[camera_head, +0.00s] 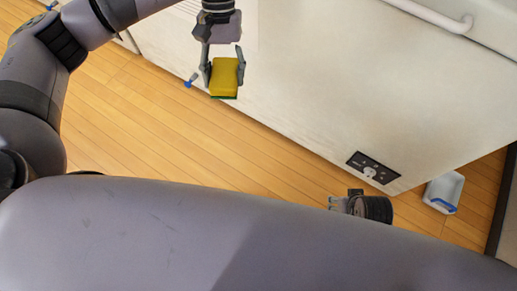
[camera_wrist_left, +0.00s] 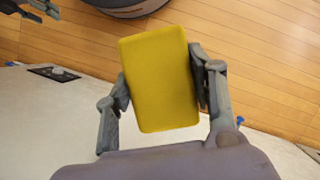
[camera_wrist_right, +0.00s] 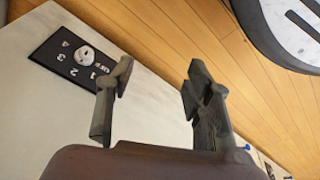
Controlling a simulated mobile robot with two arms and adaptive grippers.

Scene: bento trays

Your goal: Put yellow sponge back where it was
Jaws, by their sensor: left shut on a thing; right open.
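The yellow sponge (camera_head: 225,77), with a green underside, is held between the fingers of my left gripper (camera_head: 224,64) in the head view. In the left wrist view the sponge (camera_wrist_left: 160,78) fills the space between both fingers of the left gripper (camera_wrist_left: 160,70), slightly tilted. It is in the air in front of the white cabinet. My right gripper (camera_head: 338,203) is low near the cabinet's lower right, partly hidden by my own body. In the right wrist view the right gripper (camera_wrist_right: 157,78) has its fingers apart with nothing between them.
The large white cabinet (camera_head: 330,90) has a black dial panel (camera_head: 373,167) and a white handle (camera_head: 435,15). A white container with a blue edge (camera_head: 444,192) is on the wooden floor (camera_head: 150,130) at the right. Bare floor runs along the cabinet.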

